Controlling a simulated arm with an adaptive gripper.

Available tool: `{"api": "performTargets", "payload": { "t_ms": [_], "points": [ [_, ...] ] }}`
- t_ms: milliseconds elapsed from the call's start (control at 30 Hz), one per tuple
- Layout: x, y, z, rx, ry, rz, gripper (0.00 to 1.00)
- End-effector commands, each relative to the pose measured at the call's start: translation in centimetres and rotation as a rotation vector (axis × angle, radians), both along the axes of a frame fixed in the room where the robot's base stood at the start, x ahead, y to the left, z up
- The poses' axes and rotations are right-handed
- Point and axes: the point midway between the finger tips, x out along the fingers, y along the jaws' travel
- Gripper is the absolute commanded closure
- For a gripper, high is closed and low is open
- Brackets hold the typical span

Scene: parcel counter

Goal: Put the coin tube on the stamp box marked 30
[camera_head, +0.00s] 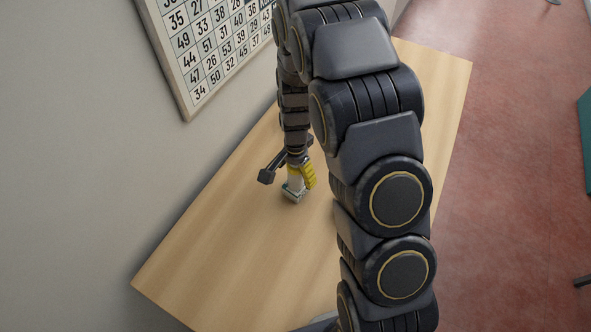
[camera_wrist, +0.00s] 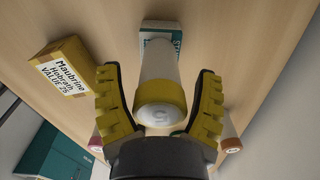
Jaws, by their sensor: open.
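My gripper (camera_wrist: 158,78) is open, with a yellow finger on each side of the tube and a gap visible on both sides. In the head view my gripper (camera_head: 288,178) is low over the table around the tube (camera_head: 295,184), above the teal-and-white box (camera_head: 293,197).
Red-ended objects show partly at left (camera_wrist: 96,146) and right (camera_wrist: 231,146). A number board (camera_head: 215,45) is on the wall. The wooden table's near part (camera_head: 220,270) is clear.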

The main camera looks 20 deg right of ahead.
Motion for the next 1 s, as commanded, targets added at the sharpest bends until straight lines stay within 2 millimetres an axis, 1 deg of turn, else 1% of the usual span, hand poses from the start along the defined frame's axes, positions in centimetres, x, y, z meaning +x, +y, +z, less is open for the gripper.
{"api": "performTargets", "payload": {
  "t_ms": [67,167,267,500,600,700,833,933,967,1000],
  "points": [
    [0.0,0.0,0.2,0.0,-0.001,0.0,0.33],
    [0.1,0.0,1.0,0.0,-0.005,0.0,0.33],
    [0.1,0.0,2.6,-0.002,-0.007,0.0,0.33],
    [0.1,-0.1,7.9,-0.001,-0.009,-0.001,0.33],
    [0.1,0.0,9.8,-0.001,-0.008,-0.001,0.33],
    [0.1,0.0,11.1,0.0,-0.005,0.0,0.33],
    [0.0,0.0,12.2,0.0,-0.005,0.003,0.33],
    [-0.9,0.1,13.3,0.0,0.001,0.039,0.33],
    [-1.5,0.2,13.8,0.001,0.006,0.06,0.33],
    [-2.5,0.4,14.6,0.003,0.013,0.097,0.33]
  ]
}}
